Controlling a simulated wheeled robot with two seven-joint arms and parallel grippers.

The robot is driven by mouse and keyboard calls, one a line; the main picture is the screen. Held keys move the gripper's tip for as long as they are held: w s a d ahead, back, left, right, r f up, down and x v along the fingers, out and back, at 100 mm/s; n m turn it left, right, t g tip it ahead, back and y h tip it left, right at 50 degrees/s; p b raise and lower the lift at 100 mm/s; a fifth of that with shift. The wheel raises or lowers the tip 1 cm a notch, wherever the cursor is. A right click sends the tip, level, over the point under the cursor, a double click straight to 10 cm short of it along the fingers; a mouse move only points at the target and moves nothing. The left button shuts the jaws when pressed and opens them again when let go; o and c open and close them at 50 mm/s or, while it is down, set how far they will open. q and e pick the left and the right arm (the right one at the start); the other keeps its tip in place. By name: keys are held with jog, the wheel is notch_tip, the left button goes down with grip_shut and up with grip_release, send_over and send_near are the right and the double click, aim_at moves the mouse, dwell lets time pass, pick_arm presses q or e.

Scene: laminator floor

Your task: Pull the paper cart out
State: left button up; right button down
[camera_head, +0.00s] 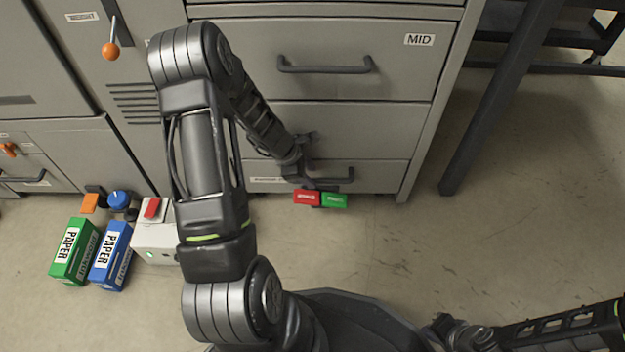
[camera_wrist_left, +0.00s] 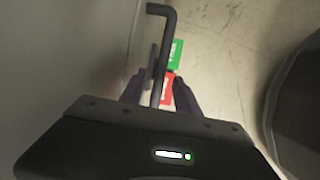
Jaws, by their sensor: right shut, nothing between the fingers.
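The low grey front (camera_head: 380,177) under the MID drawer has a dark bar handle (camera_head: 335,183) and a small label too blurred to read; I cannot tell if it is the paper cart. It looks closed, flush with the cabinet. My left gripper (camera_head: 308,172) is at the left part of this handle. In the left wrist view the handle (camera_wrist_left: 160,55) runs between the fingers of my left gripper (camera_wrist_left: 158,92), with a gap visible beside the bar. My right gripper (camera_head: 448,330) is shut and empty at the lower right, far from the cabinet.
A red block (camera_head: 306,198) and a green block (camera_head: 335,201) sit just below the handle. Green (camera_head: 75,252) and blue (camera_head: 110,256) PAPER boxes and a white box (camera_head: 156,243) stand at the left. A dark post (camera_head: 490,110) stands right; floor (camera_head: 420,250) in front is clear.

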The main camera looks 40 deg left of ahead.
pick_arm(q)
jog(key=shift+x, duration=1.05)
jog(key=shift+c, duration=0.4)
grip_shut()
